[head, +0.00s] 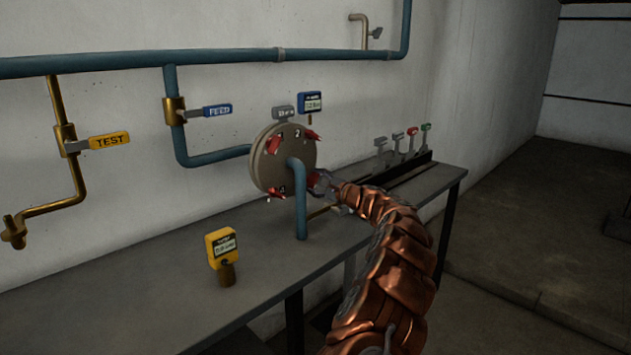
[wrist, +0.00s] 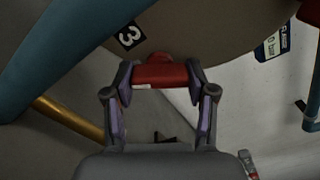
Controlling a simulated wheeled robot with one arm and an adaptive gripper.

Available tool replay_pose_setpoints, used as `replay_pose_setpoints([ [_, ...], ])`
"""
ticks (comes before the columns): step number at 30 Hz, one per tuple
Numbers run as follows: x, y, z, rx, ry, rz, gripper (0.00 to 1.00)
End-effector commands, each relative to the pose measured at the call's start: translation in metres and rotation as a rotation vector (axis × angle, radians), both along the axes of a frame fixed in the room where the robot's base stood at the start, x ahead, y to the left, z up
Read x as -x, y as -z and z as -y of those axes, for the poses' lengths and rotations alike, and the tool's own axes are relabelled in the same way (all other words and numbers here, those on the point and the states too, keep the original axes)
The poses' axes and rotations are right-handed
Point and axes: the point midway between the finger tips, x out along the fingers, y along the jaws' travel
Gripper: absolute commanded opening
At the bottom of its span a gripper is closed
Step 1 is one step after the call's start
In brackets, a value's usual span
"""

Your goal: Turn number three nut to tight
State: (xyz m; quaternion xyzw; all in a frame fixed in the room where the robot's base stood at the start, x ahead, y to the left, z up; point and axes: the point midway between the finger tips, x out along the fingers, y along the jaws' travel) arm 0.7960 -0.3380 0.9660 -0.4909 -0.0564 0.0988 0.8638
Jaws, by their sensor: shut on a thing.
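The round condenser flange (head: 266,170) stands above the bench with red nuts around its rim and number labels on its face. In the wrist view the label "3" (wrist: 130,35) shows on the flange. Just below and right of it is a red nut (wrist: 160,75). My gripper (wrist: 161,80) is shut on this nut, with one finger at each end of it. In the head view my gripper (head: 325,184) is at the flange's lower right rim, partly hiding the nut. The nut's tightness cannot be told.
A blue pipe (head: 301,205) runs down in front of the flange, left of my gripper. A yellow gauge (head: 222,250) stands on the bench (head: 150,275). FEED (head: 216,111) and TEST (head: 108,141) valve handles are at left. Several small levers (head: 411,138) stand at right.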

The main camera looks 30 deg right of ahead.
Motion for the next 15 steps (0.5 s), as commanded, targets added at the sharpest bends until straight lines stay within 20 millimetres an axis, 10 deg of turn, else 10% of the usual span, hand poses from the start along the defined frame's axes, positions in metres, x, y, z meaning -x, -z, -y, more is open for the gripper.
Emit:
replay_pose_setpoints([
  [10,-0.0001,0.0008,-0.0004,-0.004,-0.001,-0.002,0.21],
  [11,-0.0001,0.0008,-0.0004,-0.004,-0.001,-0.002,0.58],
  [15,-0.0001,0.0007,-0.0004,-0.003,-0.001,-0.002,0.73],
])
